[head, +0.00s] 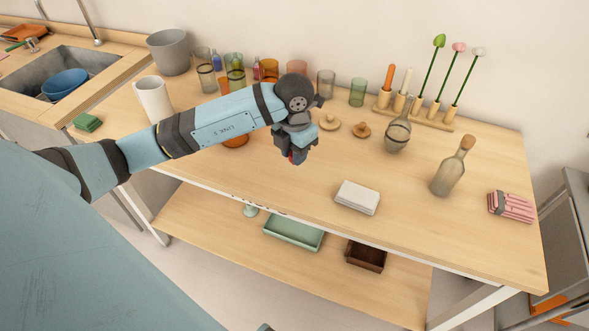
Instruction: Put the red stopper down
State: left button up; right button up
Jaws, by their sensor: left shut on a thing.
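My left gripper (297,159) points down over the middle of the wooden table (300,185), shut on a small red thing that I take to be the red stopper (292,157). Only a sliver of the stopper shows between the dark fingers; the rest is hidden. I cannot tell whether it touches the tabletop. My right gripper is not in view.
A white block (357,197) lies to the right of my left gripper. Wooden lids (329,122), a flask (397,134), a corked bottle (452,168) and pink cloths (511,206) stand farther right. Several glasses line the back. Bare tabletop surrounds the gripper's front.

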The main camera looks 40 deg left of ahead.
aim_at(294, 180)
pick_arm(q)
jog(key=shift+f, duration=3.15)
jog(key=shift+f, duration=0.2)
jog(key=o, duration=0.9)
jog(key=shift+r, duration=0.1)
jog(key=shift+r, duration=0.1)
notch_tip(294, 180, up, 12)
jog(key=shift+r, duration=0.1)
